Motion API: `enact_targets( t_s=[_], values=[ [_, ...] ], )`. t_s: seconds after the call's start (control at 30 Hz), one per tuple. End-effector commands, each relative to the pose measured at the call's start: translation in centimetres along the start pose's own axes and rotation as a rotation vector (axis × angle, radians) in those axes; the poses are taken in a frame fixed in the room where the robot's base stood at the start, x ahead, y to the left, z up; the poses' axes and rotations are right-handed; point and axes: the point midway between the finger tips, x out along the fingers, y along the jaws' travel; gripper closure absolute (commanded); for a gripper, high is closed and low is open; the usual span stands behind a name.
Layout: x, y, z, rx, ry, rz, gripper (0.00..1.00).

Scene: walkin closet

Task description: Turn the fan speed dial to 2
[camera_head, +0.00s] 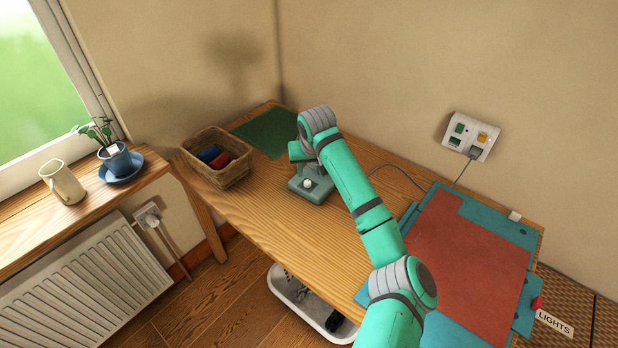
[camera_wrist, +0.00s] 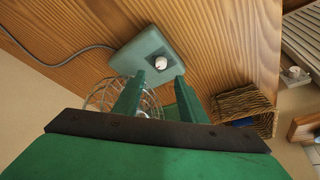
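The fan's green-grey base stands on the wooden desk, with a white speed dial (camera_head: 307,184) on its top; the dial's number marks are too small to read. In the wrist view the base (camera_wrist: 140,48) and the dial (camera_wrist: 160,63) show ahead of my gripper (camera_wrist: 158,82). Its two green fingers are apart with nothing between them, and the dial appears just beyond their tips, not visibly touched. The fan's wire cage (camera_wrist: 105,95) shows behind the left finger. In the head view my arm hides most of the fan and the gripper's fingers.
A wicker basket (camera_head: 218,176) with blue and red rolls stands left of the fan. A green mat (camera_head: 266,131) lies behind. A teal and red board (camera_head: 470,250) lies at the desk's right. A cable runs to the wall socket (camera_head: 470,136). The desk's front is clear.

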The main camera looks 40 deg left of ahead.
Motion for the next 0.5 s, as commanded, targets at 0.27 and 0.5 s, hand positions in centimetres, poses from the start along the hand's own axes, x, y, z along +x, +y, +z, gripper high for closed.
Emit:
enact_targets(
  t_s=[0.27, 0.5],
  values=[
    [5.0, -0.2, 0.1, -0.003, -0.003, 0.0, 0.62],
    [7.8, -0.5, -0.1, -0.007, 0.0, -0.003, 0.62]
  ],
)
